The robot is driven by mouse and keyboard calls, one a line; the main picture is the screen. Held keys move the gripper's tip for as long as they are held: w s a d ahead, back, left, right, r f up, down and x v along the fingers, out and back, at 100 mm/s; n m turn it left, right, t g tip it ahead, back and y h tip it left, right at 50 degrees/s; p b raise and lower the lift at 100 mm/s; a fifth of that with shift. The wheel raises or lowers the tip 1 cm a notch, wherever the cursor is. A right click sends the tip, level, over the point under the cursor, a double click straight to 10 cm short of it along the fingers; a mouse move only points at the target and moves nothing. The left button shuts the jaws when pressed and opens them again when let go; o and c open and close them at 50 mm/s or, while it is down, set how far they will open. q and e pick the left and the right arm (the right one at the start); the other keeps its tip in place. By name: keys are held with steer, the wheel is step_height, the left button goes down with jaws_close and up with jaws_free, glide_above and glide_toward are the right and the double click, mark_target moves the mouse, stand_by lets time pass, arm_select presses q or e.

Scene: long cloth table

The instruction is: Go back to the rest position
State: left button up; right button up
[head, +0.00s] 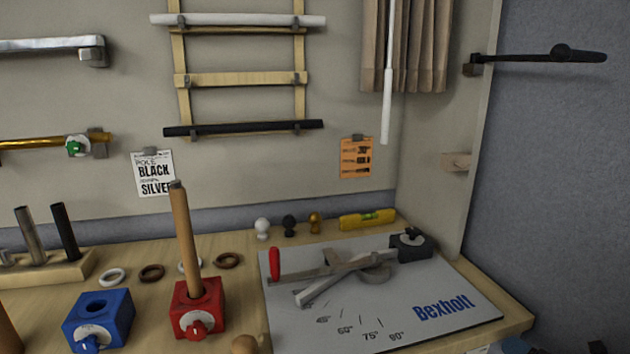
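Neither of my grippers shows in the head view. A blue block (115,325) with a round hole in its top stands empty at the front left of the table. A red block (207,316) stands to its right, with a wooden rod (184,240) upright in it. A grey board (455,285) marked "Bexholt" and with angle numbers lies on the table at the right. A metal tool with a red handle (274,264) and a dark clamp-like end (411,244) lies across the board.
A wooden stand (50,270) with dark and metal rods is at the left. Several rings, small finials and a yellow level (367,219) lie along the back. A wall rack (241,79) holds rods. A dark bar (540,57) juts out at upper right. Partly cut-off items show at the bottom edge.

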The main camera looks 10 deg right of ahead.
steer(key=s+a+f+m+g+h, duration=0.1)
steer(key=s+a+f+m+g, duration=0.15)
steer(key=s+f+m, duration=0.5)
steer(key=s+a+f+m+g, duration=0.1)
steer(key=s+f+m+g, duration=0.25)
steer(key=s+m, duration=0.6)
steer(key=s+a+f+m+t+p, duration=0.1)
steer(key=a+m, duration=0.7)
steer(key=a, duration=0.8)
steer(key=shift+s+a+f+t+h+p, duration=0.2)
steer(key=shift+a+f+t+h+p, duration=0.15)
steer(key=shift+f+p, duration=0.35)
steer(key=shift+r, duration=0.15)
